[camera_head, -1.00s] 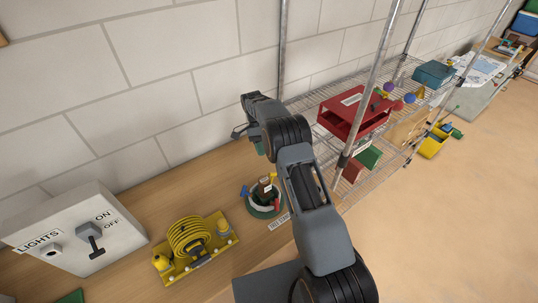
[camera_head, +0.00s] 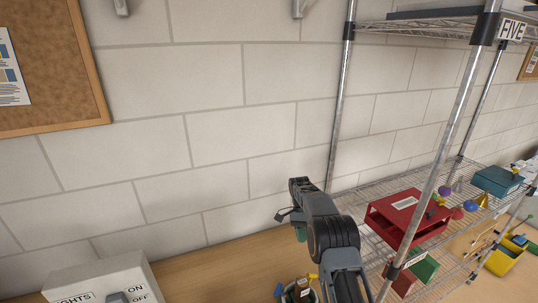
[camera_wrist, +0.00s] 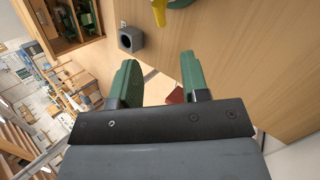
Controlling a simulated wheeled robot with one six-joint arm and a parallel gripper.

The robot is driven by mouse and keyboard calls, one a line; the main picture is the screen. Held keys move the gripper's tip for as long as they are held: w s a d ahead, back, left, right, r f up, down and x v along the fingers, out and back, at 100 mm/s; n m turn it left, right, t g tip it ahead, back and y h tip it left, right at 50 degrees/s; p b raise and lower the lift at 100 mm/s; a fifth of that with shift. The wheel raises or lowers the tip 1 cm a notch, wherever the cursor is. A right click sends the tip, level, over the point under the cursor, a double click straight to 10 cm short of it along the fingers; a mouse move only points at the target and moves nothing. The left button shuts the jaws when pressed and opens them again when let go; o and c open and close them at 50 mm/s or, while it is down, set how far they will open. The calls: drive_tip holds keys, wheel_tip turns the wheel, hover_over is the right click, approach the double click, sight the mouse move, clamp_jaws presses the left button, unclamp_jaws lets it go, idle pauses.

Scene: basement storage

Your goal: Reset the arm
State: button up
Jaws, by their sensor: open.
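My gripper (camera_wrist: 158,80) shows in the wrist view with its two green fingers apart and nothing between them. In the head view my gripper (camera_head: 291,216) is at the end of my raised grey arm, above the wooden bench and in front of the block wall. Its fingertips are small and partly hidden there by the arm.
A wire shelf with metal posts (camera_head: 337,110) stands close to the right of my arm and holds a red tray (camera_head: 408,222) and a teal box (camera_head: 497,181). The light-switch box (camera_head: 100,280) is at lower left. A corkboard (camera_head: 70,60) hangs on the wall.

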drive_tip(key=s+r+n+t, duration=0.3)
drive_tip(key=s+r, duration=0.3)
drive_tip(key=s, duration=0.3)
drive_tip(key=s+a+r+n+t, duration=0.1)
drive_tip(key=s+r+n+t, duration=0.3)
drive_tip(key=s, duration=0.5)
drive_tip(key=s+r+n+t+y, duration=0.1)
drive_tip(key=s+r+n+t, duration=0.3)
drive_tip(key=s+r, duration=0.3)
drive_tip(key=shift+s+a+r+t, duration=0.2)
drive_tip(key=shift+s+r+t, duration=0.3)
drive_tip(key=shift+s, duration=0.55)
drive_tip(key=shift+f, duration=0.15)
drive_tip(key=shift+s, duration=0.1)
